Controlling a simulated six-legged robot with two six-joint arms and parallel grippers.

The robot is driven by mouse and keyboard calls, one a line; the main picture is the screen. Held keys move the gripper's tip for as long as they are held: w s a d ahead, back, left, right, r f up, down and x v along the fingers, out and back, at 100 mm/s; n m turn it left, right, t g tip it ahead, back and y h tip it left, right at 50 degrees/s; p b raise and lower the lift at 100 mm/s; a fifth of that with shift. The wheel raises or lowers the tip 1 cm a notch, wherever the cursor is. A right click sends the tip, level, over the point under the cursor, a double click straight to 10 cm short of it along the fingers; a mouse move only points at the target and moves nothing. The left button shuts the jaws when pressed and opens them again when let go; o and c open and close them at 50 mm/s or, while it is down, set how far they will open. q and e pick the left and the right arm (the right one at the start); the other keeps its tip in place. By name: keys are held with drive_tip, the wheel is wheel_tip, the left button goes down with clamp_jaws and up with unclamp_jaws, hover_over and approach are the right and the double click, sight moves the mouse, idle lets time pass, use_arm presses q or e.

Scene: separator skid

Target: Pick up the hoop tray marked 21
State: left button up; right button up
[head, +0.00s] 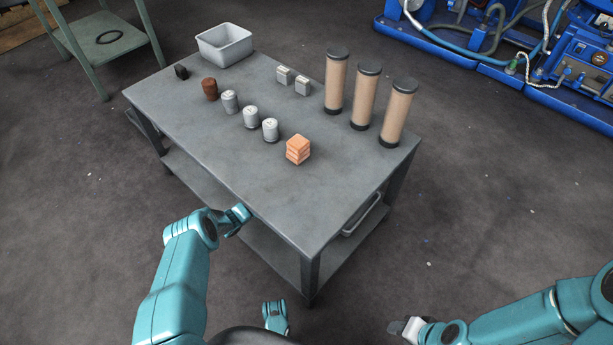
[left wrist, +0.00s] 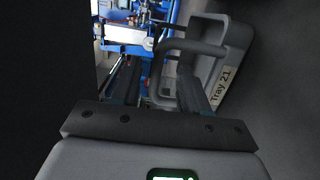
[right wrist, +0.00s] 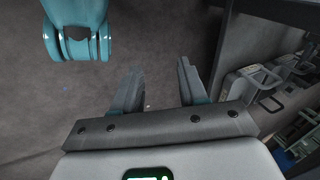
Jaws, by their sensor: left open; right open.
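The hoop tray marked 21 (left wrist: 240,42) shows in the left wrist view as a dark grey tray with a "Tray 21" label (left wrist: 220,86) and a rounded hoop handle (left wrist: 195,47). My left gripper (left wrist: 155,78) is open in front of it, with the hoop just beyond and around the right finger; I cannot tell whether they touch. In the head view my left wrist (head: 236,218) is at the table's near long side, and I cannot make out the tray there. My right gripper (right wrist: 160,72) is open and empty; it also shows low in the head view (head: 398,326).
The grey table (head: 270,185) has a lower shelf (head: 195,177). On top stand a grey bin (head: 222,45), several small cylinders and blocks, and tall tan cylinders (head: 335,82). Grey hooped items (right wrist: 250,82) show right in the right wrist view. Floor right of the table is clear.

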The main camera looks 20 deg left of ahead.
use_arm(q)
drive_tip(key=b+x, duration=0.3)
drive_tip(key=x, duration=0.2)
drive_tip(key=shift+w+d+f, duration=0.1)
drive_tip(key=shift+d, duration=0.05)
drive_tip(key=shift+w+d+r, duration=0.1)
drive_tip(key=shift+w+r, duration=0.15)
drive_tip(key=shift+w, duration=0.2)
clamp_jaws()
use_arm(e)
drive_tip(key=shift+t, duration=0.6)
drive_tip(key=f, duration=0.1)
drive_tip(key=w+f, duration=0.2)
drive_tip(key=shift+w+d+f, duration=0.2)
drive_tip(key=shift+w+f, duration=0.05)
drive_tip(key=shift+f, duration=0.05)
